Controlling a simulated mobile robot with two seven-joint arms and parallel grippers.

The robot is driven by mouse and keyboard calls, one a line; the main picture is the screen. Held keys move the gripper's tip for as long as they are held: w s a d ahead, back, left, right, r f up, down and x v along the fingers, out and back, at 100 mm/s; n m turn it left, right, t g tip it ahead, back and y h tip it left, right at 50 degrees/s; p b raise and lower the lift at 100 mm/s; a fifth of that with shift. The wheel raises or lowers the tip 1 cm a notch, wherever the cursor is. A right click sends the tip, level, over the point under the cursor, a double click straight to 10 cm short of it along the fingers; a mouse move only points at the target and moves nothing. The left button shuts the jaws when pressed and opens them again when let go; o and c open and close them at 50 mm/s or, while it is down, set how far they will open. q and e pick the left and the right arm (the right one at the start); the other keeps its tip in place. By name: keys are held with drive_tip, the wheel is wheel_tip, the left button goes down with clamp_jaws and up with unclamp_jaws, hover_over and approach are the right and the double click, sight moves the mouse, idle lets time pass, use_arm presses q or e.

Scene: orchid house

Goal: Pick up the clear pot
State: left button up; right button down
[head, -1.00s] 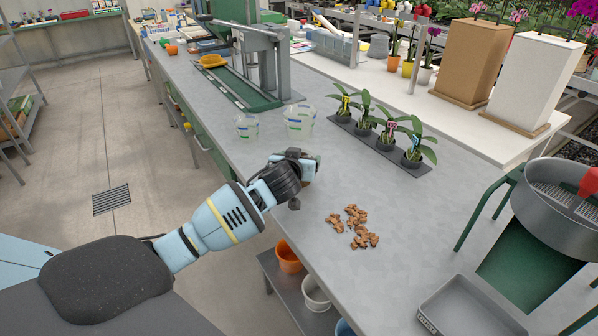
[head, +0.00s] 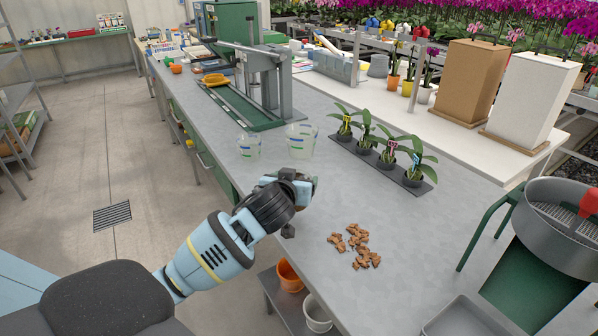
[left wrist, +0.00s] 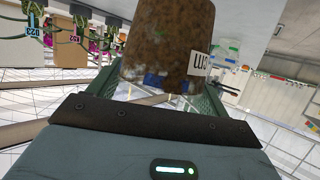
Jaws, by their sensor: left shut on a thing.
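My left gripper (head: 306,186) is shut on a pot (left wrist: 165,50) near the bench's front edge. In the left wrist view the pot sits between the two green fingers. It is packed with brown, bark-like material and has blue marks and a white label with dark characters. In the head view my gripper hides most of it, and I cannot tell whether it touches the bench. Two empty clear pots, a smaller one (head: 249,146) and a larger one (head: 301,141), stand on the bench behind my gripper. My right gripper is not in view.
Loose bark pieces (head: 361,258) lie right of my gripper. A dark tray (head: 404,182) of several small orchids stands behind. A green press (head: 270,75) is at the far left, a grey sieve drum (head: 560,225) at the right. Bare grey bench (head: 420,225) lies between.

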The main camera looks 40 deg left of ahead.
use_arm(q)
drive_tip(key=s+d+m+t+h+p, duration=0.1)
drive_tip(key=s+d+m+h+p, duration=0.3)
drive_tip(key=s+d, duration=1.1)
drive_tip(key=shift+s+d+f+h, duration=0.2)
drive_tip(key=shift+d+f+h, duration=0.35)
drive_tip(key=shift+d, duration=0.35)
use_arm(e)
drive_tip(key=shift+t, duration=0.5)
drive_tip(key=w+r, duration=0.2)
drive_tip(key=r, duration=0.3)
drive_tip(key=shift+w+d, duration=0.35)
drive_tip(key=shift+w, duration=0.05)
use_arm(q)
drive_tip(key=shift+r, duration=0.1)
